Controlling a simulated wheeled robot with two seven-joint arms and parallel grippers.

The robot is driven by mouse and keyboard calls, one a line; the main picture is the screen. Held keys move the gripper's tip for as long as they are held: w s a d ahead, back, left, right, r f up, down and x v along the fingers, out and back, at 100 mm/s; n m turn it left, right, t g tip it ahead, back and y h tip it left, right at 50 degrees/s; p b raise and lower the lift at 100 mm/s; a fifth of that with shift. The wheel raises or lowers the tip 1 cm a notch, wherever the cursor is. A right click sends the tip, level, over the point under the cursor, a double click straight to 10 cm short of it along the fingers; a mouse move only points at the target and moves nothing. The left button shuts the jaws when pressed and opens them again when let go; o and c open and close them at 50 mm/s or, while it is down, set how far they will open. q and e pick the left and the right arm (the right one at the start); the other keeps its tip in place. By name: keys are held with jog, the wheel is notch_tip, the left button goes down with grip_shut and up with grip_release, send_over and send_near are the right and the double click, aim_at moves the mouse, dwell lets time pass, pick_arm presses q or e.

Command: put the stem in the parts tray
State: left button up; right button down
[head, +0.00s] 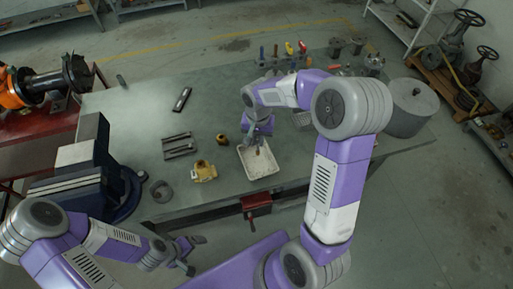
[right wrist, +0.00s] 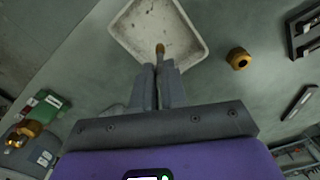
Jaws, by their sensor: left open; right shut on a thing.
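The white parts tray (head: 259,169) lies on the workbench in the head view. It also shows at the top of the right wrist view (right wrist: 132,27). My right gripper (head: 258,143) is over the tray, pointing down. In the right wrist view its fingers (right wrist: 160,72) are shut on the stem (right wrist: 160,48), whose brownish-gold tip sticks out past them against the tray's floor. The rest of the stem is hidden between the fingers. I cannot tell whether the tip touches the tray. My left gripper (head: 188,254) is open and empty, low in front of the bench.
A yellow valve body (head: 204,171) and a brass nut (head: 222,139) sit left of the tray. A slotted grey block (head: 179,146) and a grey ring (head: 162,191) lie farther left, near a large vise (head: 90,165). Screwdrivers (head: 275,50) stand at the back; a grey pot (head: 410,108) stands right.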

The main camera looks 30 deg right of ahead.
aim_at(257, 150)
jog(key=shift+w+f+b, duration=0.15)
jog(key=shift+f+b, duration=0.25)
jog(key=shift+f, duration=2)
jog(key=shift+f, duration=0.1)
jog(key=c, duration=1.2)
grip_release()
jog(key=shift+r, duration=0.2)
notch_tip(257, 150, up, 12)
jog(key=shift+p, duration=1.2)
